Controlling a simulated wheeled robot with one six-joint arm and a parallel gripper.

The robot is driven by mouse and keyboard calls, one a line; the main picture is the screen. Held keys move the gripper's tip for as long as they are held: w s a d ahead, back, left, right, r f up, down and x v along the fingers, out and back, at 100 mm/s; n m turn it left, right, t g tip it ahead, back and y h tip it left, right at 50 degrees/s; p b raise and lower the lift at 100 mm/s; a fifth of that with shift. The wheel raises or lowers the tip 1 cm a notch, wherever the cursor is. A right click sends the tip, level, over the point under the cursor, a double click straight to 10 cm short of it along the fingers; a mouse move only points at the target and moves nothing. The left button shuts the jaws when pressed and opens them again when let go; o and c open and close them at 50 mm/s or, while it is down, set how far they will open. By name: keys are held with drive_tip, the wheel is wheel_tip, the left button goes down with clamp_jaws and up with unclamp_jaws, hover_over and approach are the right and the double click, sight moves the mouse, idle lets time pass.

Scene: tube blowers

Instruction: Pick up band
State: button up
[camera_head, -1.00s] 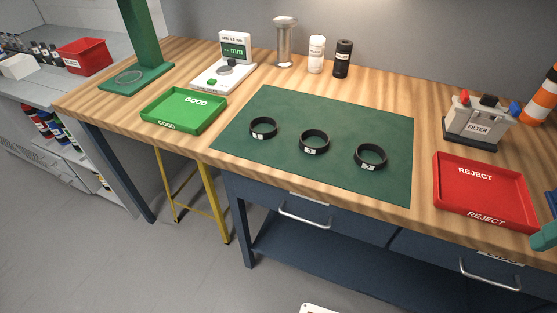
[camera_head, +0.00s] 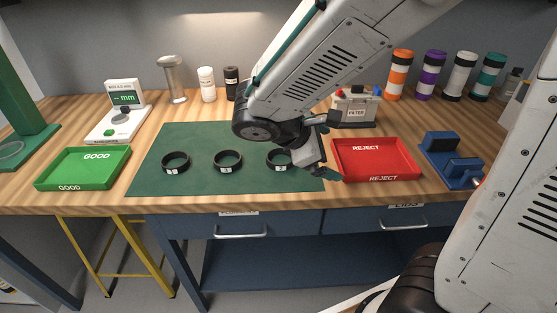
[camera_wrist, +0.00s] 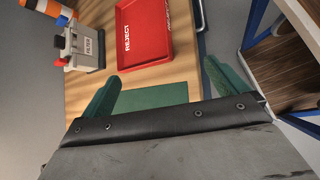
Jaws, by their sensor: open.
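Three black bands with small white labels stand in a row on a green mat (camera_head: 200,132) in the head view: a left band (camera_head: 174,170), a middle band (camera_head: 228,170) and a right band (camera_head: 275,166). The right band is partly hidden by my arm. My gripper (camera_head: 332,148) is open and empty, at the mat's right edge beside the red tray. In the wrist view my gripper (camera_wrist: 165,88) shows two green fingers wide apart, with a strip of mat (camera_wrist: 160,96) between them. No band shows in the wrist view.
A red REJECT tray (camera_head: 378,178) lies right of the mat, with a FILTER box (camera_head: 354,112) behind it. A blue fixture (camera_head: 452,160) stands farther right. A green GOOD tray (camera_head: 85,168) and a gauge (camera_head: 118,122) are left. Bottles and canisters line the back.

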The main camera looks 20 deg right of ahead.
drive_tip(key=w+a+f+n+t+h, duration=0.1)
drive_tip(key=w+a+f+n+t, duration=0.25)
drive_tip(key=w+a+n, duration=0.2)
drive_tip(key=n+t, duration=0.3)
drive_tip(key=n, duration=0.3)
approach(286, 155)
drive_tip(key=s+a, duration=0.1)
drive_tip(key=s+a+r, duration=0.1)
drive_tip(key=s, duration=0.1)
drive_tip(key=shift+r, duration=0.1)
drive_tip(key=shift+w+f+n, duration=0.2)
drive_tip(key=shift+w+n, duration=0.05)
drive_tip(key=x, duration=0.7)
drive_tip(key=shift+w+r, duration=0.15)
drive_tip(key=shift+w, duration=0.2)
drive_tip(key=shift+t, duration=0.25)
drive_tip(key=c, duration=1.1)
